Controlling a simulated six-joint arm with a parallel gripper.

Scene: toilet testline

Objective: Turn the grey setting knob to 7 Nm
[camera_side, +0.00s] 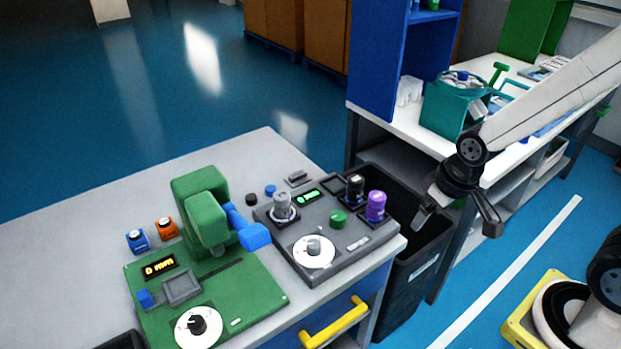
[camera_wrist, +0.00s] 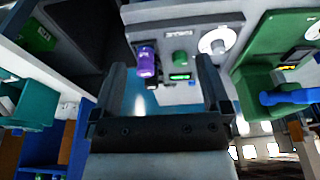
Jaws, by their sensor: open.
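The grey setting knob (camera_side: 314,246) sits at the centre of a white round dial (camera_side: 328,257) on the dark grey test unit (camera_side: 345,262). The dial also shows in the wrist view with the grey knob (camera_wrist: 218,46) on it, at upper right. Its scale marks are too small to read. My gripper (camera_side: 456,222) is open and empty, in the air to the right of the unit and well apart from the knob. In the wrist view the two fingers of my gripper (camera_wrist: 163,66) are spread wide with nothing between them.
The unit also bears a purple cylinder (camera_side: 376,206), a black one (camera_side: 355,187), a grey one (camera_side: 282,207), a green button (camera_side: 338,217) and a small display (camera_side: 308,196). A green press (camera_side: 201,205) stands to the left. A dark bin (camera_side: 405,290) stands beside the table.

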